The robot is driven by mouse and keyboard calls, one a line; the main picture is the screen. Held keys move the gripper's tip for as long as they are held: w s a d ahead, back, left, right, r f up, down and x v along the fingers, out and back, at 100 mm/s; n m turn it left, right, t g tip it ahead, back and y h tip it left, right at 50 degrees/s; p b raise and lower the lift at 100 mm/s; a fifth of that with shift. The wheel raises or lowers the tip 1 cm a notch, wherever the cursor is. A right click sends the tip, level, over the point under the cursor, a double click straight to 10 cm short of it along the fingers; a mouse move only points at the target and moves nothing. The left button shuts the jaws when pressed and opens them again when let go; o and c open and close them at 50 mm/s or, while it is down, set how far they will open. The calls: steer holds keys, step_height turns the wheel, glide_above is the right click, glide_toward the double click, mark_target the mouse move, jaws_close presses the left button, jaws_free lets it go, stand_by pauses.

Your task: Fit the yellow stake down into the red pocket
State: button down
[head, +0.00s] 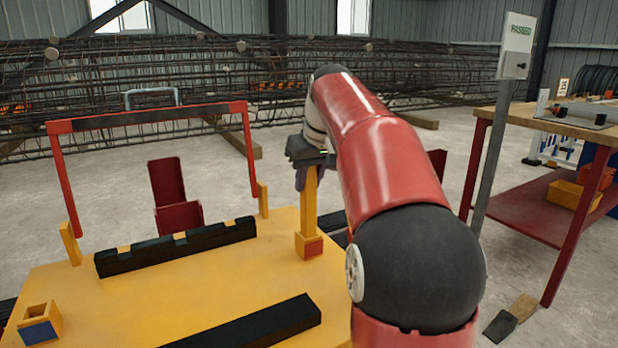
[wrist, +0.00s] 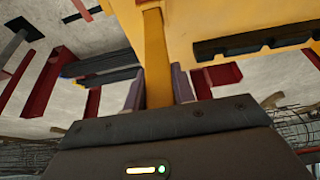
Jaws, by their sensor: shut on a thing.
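The yellow stake (head: 310,205) stands about upright at the far right corner of the yellow table. My gripper (head: 306,178) is shut on its upper part. The red pocket (head: 313,247), a small yellow box with a red band, is directly beneath. The stake's lower end meets the pocket's top and seems to be in its mouth; how deep it sits cannot be told.
The yellow table (head: 170,290) carries a black notched bar (head: 178,246), a plain black bar (head: 255,325) and a blue-marked pocket (head: 40,325). A red frame (head: 150,117) stands behind. A grey post (head: 490,150) and a workbench (head: 570,130) are at right.

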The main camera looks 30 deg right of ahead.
steer(key=shift+f+b, duration=0.75)
steer(key=shift+f, duration=0.3)
steer(key=c, duration=1.1)
jaws_free()
steer(key=p+v, duration=0.2)
steer(key=v, duration=0.6)
steer(key=shift+f, duration=0.1)
